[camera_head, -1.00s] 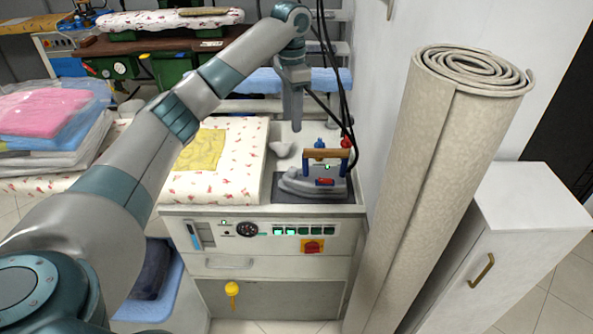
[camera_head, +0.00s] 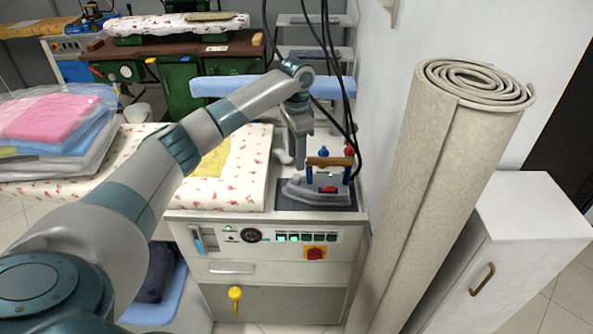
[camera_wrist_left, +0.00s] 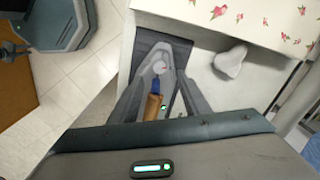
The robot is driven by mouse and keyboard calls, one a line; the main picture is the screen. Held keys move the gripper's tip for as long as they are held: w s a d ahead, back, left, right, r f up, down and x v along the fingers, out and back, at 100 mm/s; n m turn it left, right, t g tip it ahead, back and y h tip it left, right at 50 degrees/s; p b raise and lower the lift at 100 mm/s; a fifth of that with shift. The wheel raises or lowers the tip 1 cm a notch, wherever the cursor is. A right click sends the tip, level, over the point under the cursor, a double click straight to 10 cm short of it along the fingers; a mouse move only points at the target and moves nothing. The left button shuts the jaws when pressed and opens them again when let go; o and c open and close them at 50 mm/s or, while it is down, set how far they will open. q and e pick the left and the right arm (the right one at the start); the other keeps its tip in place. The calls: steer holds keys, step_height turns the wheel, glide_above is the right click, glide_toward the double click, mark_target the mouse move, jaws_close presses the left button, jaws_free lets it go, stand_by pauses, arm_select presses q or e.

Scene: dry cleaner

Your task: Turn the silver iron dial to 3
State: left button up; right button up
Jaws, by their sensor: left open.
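The silver iron (camera_head: 304,190) rests on a dark pad on the ironing station, with a brown wooden handle (camera_head: 330,161) on blue and red posts. My left gripper (camera_head: 299,163) points down close above the iron's left side. In the left wrist view, the open fingers of my left gripper (camera_wrist_left: 160,84) appear on either side of the iron. A small round pale dial (camera_wrist_left: 159,67) shows on the iron's grey body between them, apparently untouched. Its numbers are too small to read. The wooden handle (camera_wrist_left: 152,107) shows nearer the wrist. My right gripper is out of view.
Black cables (camera_head: 333,75) hang down behind the iron. A padded floral board (camera_head: 236,187) lies left of it, and a white lump (camera_wrist_left: 230,62) sits beside the pad. A rolled carpet (camera_head: 450,180) and a white cabinet (camera_head: 515,225) stand at the right.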

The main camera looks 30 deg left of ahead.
mark_target(296, 176)
arm_select(q)
step_height(296, 176, down, 6)
steer(key=shift+f+p, duration=0.2)
steer(key=shift+p, duration=0.45)
steer(key=shift+f, duration=0.5)
steer(key=shift+c, duration=0.6)
steer(key=c, duration=1)
